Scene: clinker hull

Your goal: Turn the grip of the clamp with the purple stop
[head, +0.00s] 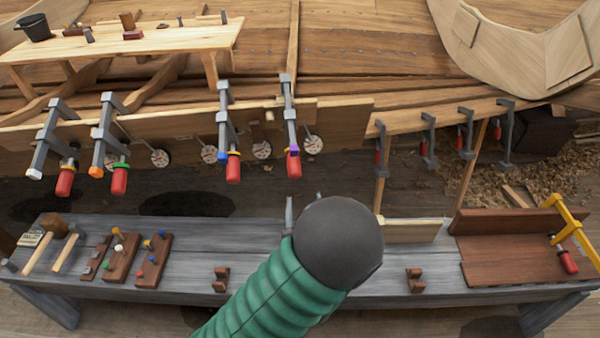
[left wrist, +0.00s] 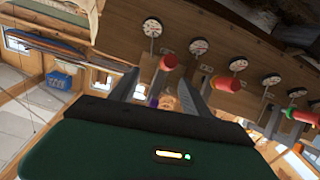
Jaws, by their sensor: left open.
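The clamp with the purple stop (head: 293,151) hangs on the plank edge, rightmost of the clamps with dials beside them. Its red grip (head: 294,168) hangs below the bar. My left gripper (head: 303,205) points up towards it from below, mostly hidden by my dark wrist. In the left wrist view my open left gripper's fingers (left wrist: 157,90) stand apart. A red grip (left wrist: 168,62), seemingly this clamp's, appears between and beyond them, near the right finger's tip. A small purple patch (left wrist: 152,101) shows between the fingers. Contact cannot be told. My right gripper is not in view.
The clamp with a blue stop (head: 222,145) is the neighbour on the left; clamps with orange (head: 96,172) and white (head: 34,174) stops hang further left. White dials (head: 262,150) sit behind. A grey bench (head: 200,235) with tools and blocks stands below the plank.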

